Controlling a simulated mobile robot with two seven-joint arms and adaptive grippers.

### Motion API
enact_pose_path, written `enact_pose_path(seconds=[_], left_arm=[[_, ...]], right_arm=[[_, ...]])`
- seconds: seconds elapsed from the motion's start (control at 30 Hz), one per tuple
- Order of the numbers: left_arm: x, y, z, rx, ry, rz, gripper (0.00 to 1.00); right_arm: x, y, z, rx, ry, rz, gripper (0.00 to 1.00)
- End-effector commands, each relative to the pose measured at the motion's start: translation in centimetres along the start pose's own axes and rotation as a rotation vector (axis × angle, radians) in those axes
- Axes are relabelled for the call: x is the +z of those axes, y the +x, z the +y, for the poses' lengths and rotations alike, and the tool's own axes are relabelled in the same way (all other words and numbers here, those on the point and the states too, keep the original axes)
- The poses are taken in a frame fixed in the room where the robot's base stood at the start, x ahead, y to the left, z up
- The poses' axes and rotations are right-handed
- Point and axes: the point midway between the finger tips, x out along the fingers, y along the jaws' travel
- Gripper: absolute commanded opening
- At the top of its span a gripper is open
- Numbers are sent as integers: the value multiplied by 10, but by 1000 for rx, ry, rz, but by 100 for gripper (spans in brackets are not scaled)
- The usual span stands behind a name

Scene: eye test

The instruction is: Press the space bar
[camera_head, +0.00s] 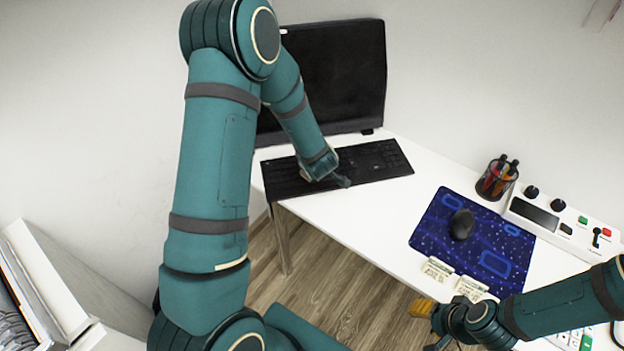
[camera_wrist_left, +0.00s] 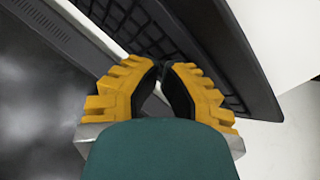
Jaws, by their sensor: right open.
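The black keyboard (camera_head: 378,162) lies on the white desk in front of the monitor. It also shows in the left wrist view (camera_wrist_left: 215,50), just beyond my fingertips. I cannot make out the space bar in either view; my left arm covers part of the keyboard's middle. My left gripper (camera_head: 330,175) is over the middle of the keyboard; I cannot tell whether it touches the keys. In the left wrist view its yellow fingers (camera_wrist_left: 166,72) meet at the tips, with nothing seen between them. My right gripper (camera_head: 428,324) is open and empty by the desk's front edge.
The monitor (camera_head: 345,75) stands behind the keyboard. On the desk (camera_head: 385,215) are a blue mat (camera_head: 432,228) with a mouse (camera_head: 461,224), a pen cup (camera_head: 497,180), a control panel (camera_head: 560,218) and small notes (camera_head: 437,268). The desk between keyboard and mat is clear.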

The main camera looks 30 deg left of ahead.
Motion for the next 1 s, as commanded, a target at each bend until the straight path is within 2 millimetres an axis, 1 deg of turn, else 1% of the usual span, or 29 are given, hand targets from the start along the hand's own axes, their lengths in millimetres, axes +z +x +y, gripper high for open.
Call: enact_pose_path(seconds=[0.13,0.5,1.0], left_arm=[[2,4,-2,0,1,0,0],[2,4,-2,0,0,0,0],[5,8,-4,0,0,0,0]], right_arm=[[0,4,2,0,0,0,47],[0,4,2,0,0,0,47],[1,8,3,0,0,0,47]])
